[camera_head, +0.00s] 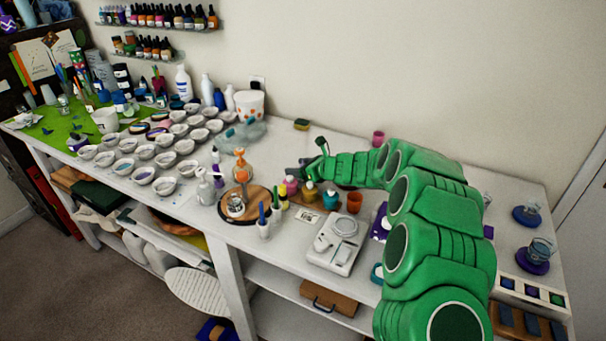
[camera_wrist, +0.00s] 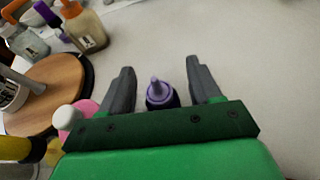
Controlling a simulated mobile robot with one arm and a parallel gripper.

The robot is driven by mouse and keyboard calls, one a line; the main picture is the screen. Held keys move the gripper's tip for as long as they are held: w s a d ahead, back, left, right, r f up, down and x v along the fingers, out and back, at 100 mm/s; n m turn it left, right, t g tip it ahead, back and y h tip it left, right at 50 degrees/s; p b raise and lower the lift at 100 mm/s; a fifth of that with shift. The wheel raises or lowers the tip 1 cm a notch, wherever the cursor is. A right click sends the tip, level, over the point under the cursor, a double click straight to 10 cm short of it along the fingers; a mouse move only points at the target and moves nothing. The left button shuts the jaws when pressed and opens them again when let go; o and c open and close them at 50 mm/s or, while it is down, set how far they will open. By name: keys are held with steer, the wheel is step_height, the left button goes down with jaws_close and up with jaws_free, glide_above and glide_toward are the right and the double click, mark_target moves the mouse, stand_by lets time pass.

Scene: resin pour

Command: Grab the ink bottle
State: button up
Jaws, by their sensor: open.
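A small dark bottle with a pale purple nozzle cap (camera_wrist: 158,92), which looks like the ink bottle, stands between my fingers in the wrist view. My gripper (camera_wrist: 160,85) is open around it, with a gap on each side. Its lower body is hidden behind the green palm edge. In the head view my gripper (camera_head: 303,166) is low over the bench, behind a row of small bottles. I cannot make out the purple-capped bottle there.
A pink bottle (camera_head: 291,185), a yellow-topped bottle (camera_head: 310,190) and an orange cup (camera_head: 354,202) stand in front of my gripper. A round wooden board (camera_wrist: 47,92) lies to the left.

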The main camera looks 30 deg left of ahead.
steer(key=c, duration=1)
steer(key=shift+r, duration=0.1)
steer(key=shift+c, duration=0.2)
